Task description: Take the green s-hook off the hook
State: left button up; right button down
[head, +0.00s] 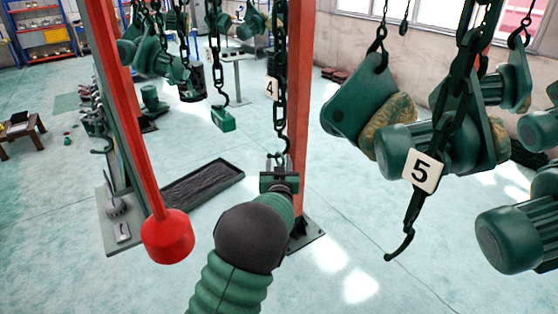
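A dark chain (281,100) with a white number 4 tag (272,89) hangs in front of an orange-red post. Small metal parts show at its lower end, just above my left gripper (278,161). The arm rises from the bottom middle, and the green and dark gripper body reaches up to the chain end. The fingers are too small and overlapped to tell whether they are open or shut. I cannot clearly make out a green s-hook there; it may be hidden among the gripper and chain parts. My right gripper is not in view.
A black hook (403,236) hangs under a number 5 tag (422,172) at right, near large green hoist bodies (404,146). A red cylinder (167,236) on a red bar hangs left of my arm. A green block (223,120) hangs behind. A black tray (203,184) lies on the floor.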

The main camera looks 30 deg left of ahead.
pick_arm(q)
jog(key=shift+w+d+f, duration=0.1)
jog(key=shift+c, duration=0.4)
grip_shut()
